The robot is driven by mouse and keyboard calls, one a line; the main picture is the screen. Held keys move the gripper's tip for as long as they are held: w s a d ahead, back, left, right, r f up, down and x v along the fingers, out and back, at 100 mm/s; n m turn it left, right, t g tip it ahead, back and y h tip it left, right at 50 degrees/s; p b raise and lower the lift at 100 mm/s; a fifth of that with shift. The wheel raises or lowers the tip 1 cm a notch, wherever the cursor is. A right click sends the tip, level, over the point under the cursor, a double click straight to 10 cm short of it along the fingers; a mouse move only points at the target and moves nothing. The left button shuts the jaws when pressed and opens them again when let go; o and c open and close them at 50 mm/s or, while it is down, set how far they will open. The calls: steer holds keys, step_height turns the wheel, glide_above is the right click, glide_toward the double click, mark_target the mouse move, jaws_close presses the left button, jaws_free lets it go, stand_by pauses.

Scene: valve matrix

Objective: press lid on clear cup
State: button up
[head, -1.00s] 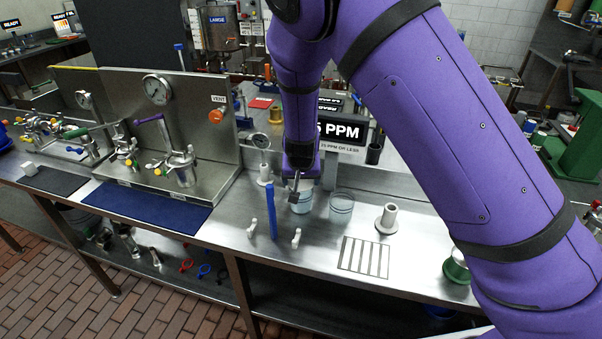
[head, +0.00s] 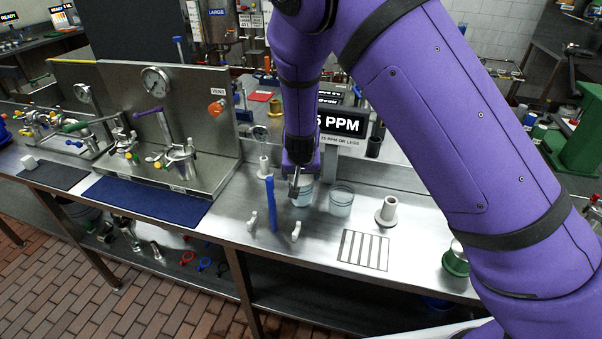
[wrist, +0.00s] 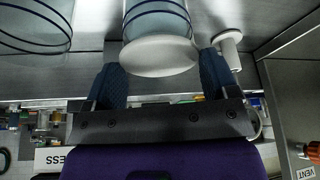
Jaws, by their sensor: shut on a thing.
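My gripper (wrist: 161,75) has its two blue-padded fingers on either side of a round white lid (wrist: 158,56), shut on it. A clear cup (wrist: 157,24) with dark blue rings lies directly beyond the lid in the wrist view. The lid overlaps the cup's near end there; I cannot tell whether it is seated. In the head view my gripper (head: 294,188) is at the clear cup (head: 303,196), partly hiding it. The lid cannot be made out there.
A second clear cup (head: 341,200) stands close to the right. A grey flanged post (head: 388,210), a slotted plate (head: 363,250) and a blue upright bar (head: 271,205) are nearby. The PPM sign (head: 342,123) stands behind. The front counter has some bare metal.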

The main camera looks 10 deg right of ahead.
steer(key=shift+f, duration=0.25)
stand_by(0.4)
steer(key=o, duration=0.8)
steer(key=v, duration=1.1)
steer(key=shift+w, duration=0.1)
steer(key=shift+c, duration=0.6)
